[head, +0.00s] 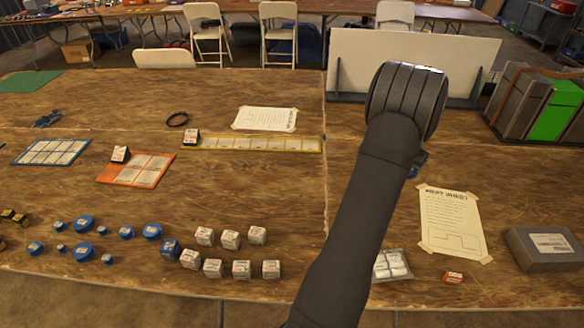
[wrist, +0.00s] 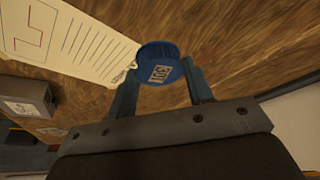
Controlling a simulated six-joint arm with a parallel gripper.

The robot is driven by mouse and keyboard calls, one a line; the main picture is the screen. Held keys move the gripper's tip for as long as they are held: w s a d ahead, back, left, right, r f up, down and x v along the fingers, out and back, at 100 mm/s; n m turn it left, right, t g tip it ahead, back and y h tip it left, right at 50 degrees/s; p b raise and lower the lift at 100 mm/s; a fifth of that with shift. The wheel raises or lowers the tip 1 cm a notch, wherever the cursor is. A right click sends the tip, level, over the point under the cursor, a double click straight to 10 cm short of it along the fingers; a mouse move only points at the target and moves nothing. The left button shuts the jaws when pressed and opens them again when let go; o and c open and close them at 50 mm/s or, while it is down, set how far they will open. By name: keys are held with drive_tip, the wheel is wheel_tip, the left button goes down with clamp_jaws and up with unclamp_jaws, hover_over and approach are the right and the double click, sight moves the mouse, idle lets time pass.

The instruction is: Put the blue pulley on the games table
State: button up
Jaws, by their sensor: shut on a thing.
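A round blue pulley (wrist: 158,62) with a printed label is between the fingers of my gripper (wrist: 160,78) in the wrist view. The gripper is shut on it. Bare wood and a taped paper sheet lie beyond it. In the head view my arm hides most of the gripper; only a small blue bit shows beside the arm, above the right part of the table. Wooden tabletops (head: 285,200) fill the foreground, with a seam between left and right parts. I cannot tell which of them is the games table.
Several blue round pieces (head: 84,222) and white cubes (head: 231,240) stand at the front left. A printed sheet (head: 450,222), grey box (head: 545,248) and small red-white box (head: 453,277) are at right. A white board (head: 480,52) and green-grey bins (head: 553,110) stand behind.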

drive_tip(key=w+a+n+t+y, duration=0.1)
drive_tip(key=w+a+n, duration=0.1)
drive_tip(key=a, duration=1)
drive_tip(key=w+a+n, duration=0.2)
drive_tip(key=a, duration=1)
drive_tip(key=s+a+n+y, duration=0.1)
drive_tip(key=s+a+n, duration=0.15)
drive_tip(key=a, duration=0.75)
drive_tip(key=s+a+n+y, duration=0.1)
drive_tip(key=s+a, duration=0.2)
drive_tip(key=a, duration=0.8)
drive_tip(key=n+y, duration=0.3)
drive_tip(key=n, duration=0.5)
hover_over(134, 260)
drive_tip(key=s+d, duration=0.1)
wheel_tip(134, 260, down, 7)
drive_tip(key=shift+s+d+r, duration=0.1)
drive_tip(key=shift+r, duration=0.05)
drive_tip(key=shift+s+a, duration=0.1)
drive_tip(key=shift+a, duration=0.1)
drive_tip(key=shift+f, duration=2.15)
drive_tip(key=shift+f, duration=0.15)
